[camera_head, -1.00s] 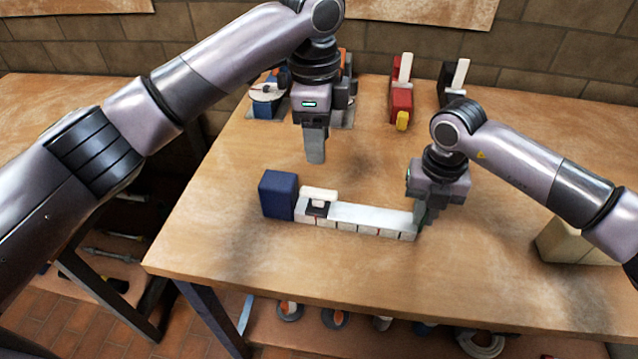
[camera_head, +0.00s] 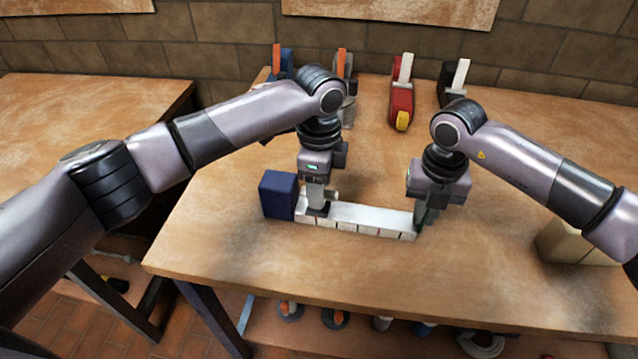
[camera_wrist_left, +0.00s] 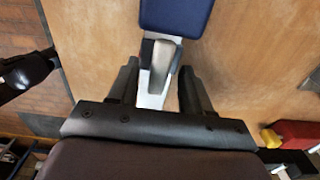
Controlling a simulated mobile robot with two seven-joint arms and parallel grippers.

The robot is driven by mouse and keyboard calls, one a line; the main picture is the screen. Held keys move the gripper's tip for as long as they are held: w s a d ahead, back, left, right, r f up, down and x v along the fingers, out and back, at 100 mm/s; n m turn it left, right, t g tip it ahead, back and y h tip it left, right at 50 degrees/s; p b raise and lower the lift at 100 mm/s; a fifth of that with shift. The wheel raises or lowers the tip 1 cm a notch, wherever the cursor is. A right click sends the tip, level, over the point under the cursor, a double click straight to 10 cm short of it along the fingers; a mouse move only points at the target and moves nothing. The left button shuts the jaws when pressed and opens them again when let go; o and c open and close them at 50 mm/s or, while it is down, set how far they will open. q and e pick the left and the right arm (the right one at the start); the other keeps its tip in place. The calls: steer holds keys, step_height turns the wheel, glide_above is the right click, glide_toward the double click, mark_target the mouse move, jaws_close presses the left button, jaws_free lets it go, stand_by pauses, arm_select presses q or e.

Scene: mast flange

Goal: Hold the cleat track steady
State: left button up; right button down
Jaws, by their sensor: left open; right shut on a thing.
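The cleat track (camera_head: 368,217), a pale bar with a segmented front side, lies on the table with its left end at a dark blue block (camera_head: 278,194). My right gripper (camera_head: 424,219) is shut on the track's right end. My left gripper (camera_head: 317,205) is low over the track near the blue block. In the left wrist view it is open (camera_wrist_left: 158,80), with one finger on each side of a grey piece with a dark base (camera_wrist_left: 162,60) on the track. In the head view that piece is mostly hidden by the gripper.
A red tool with a yellow tip (camera_head: 401,95) and a black-and-white one (camera_head: 455,80) stand at the back. Orange-handled items stand behind my left arm. A beige block (camera_head: 572,243) is at the right. The table's front is clear.

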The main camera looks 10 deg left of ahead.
arm_select(q)
steer(key=shift+f, duration=0.1)
jaws_close()
steer(key=d, duration=0.8)
steer(key=shift+s, duration=0.4)
jaws_free()
step_height(320, 180, up, 12)
stand_by(0.4)
